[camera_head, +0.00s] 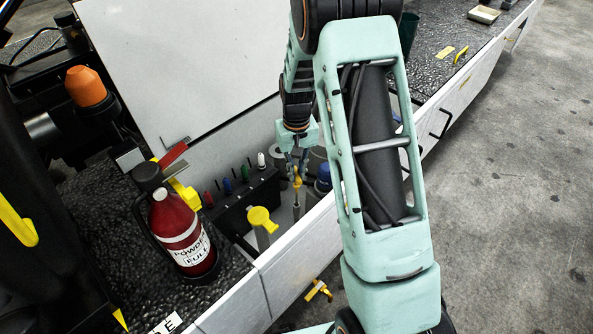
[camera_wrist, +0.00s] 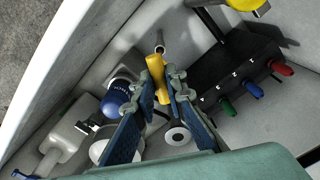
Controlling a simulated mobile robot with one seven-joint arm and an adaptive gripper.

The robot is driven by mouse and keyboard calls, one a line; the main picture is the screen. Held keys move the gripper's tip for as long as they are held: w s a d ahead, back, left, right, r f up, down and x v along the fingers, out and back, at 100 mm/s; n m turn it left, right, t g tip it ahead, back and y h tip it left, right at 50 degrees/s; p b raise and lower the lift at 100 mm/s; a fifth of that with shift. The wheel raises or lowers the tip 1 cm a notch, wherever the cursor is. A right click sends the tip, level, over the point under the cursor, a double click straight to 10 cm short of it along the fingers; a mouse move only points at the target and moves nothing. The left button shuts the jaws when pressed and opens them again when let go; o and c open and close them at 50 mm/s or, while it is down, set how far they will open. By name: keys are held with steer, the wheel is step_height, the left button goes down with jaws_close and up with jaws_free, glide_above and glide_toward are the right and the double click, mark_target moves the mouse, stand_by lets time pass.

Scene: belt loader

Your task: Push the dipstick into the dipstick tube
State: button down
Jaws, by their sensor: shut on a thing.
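The dipstick has a yellow handle (camera_head: 297,178). My gripper (camera_head: 297,168) is shut on this handle inside the open compartment. In the wrist view the yellow handle (camera_wrist: 157,84) sits between the blue-padded fingers of my gripper (camera_wrist: 164,82). A short grey tube-like end (camera_wrist: 160,44) shows just beyond the handle in the wrist view, likely the dipstick tube. In the head view a thin grey length (camera_head: 296,209) shows below the handle. How deep the dipstick sits in the tube is hidden.
A black block (camera_head: 243,199) with coloured knobs stands left of my gripper. A yellow cap (camera_head: 262,217) is in front of it. A blue-capped part (camera_head: 323,176) is close on the right. The compartment's white front wall (camera_head: 292,247) and raised white lid (camera_head: 180,65) bound the space. A red extinguisher (camera_head: 182,235) stands left.

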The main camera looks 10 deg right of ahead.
step_height(320, 180, down, 10)
steer(key=b, duration=0.6)
steer(key=shift+r+b, duration=0.15)
steer(key=shift+b, duration=0.25)
stand_by(2.4)
steer(key=c, duration=1.9)
jaws_free()
step_height(320, 180, up, 12)
steer(key=shift+r, duration=0.1)
